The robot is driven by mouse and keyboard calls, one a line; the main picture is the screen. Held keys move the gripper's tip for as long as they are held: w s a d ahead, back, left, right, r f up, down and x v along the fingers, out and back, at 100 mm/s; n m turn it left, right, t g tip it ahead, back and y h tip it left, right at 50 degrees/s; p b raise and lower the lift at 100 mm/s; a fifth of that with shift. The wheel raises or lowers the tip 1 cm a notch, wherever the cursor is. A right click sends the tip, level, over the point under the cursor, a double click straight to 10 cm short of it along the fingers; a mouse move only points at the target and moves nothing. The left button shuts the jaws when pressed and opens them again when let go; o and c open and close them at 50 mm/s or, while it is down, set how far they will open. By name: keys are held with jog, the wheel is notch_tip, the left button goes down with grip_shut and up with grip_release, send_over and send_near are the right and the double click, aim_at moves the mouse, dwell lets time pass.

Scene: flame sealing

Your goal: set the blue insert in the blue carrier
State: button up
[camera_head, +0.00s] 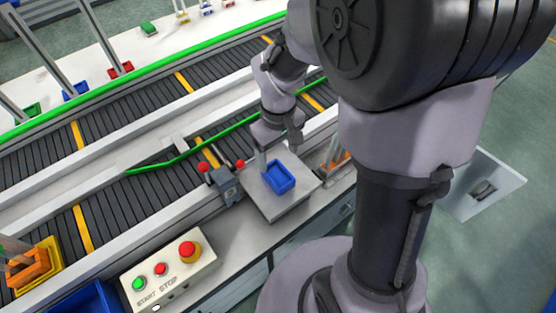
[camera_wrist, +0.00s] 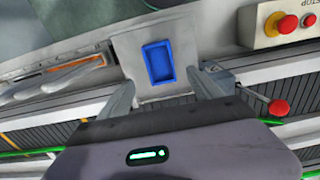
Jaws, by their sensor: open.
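A blue open tray, which looks like the blue carrier (camera_head: 280,177), lies on a light grey square plate (camera_head: 262,197). It also shows in the wrist view (camera_wrist: 159,63), and its inside looks empty. My gripper (camera_wrist: 162,84) is open, with one finger on each side of the plate's near part as seen in the wrist view. I cannot clearly identify the blue insert; a small blue piece (camera_head: 75,91) stands beyond the conveyors.
A small device with red knobs (camera_head: 228,185) stands left of the plate. A control box (camera_head: 168,268) with green and red buttons is at front left. Conveyors (camera_head: 115,168) run behind. An orange item on a yellow tray (camera_head: 30,268) is at far left.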

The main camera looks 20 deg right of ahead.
jog(key=s+a+r+m+t+y, duration=0.1)
jog(key=s+a+r+m+t, duration=0.1)
jog(key=s+r, duration=0.4)
jog(key=s+a+r+m+t+y, duration=0.1)
jog(key=s+a+r+m+t, duration=0.1)
jog(key=s+r+m, duration=0.4)
notch_tip(320, 180, up, 6)
jog(key=shift+s+f+t, duration=0.15)
jog(key=shift+s+t, duration=0.25)
jog(key=shift+t, duration=0.5)
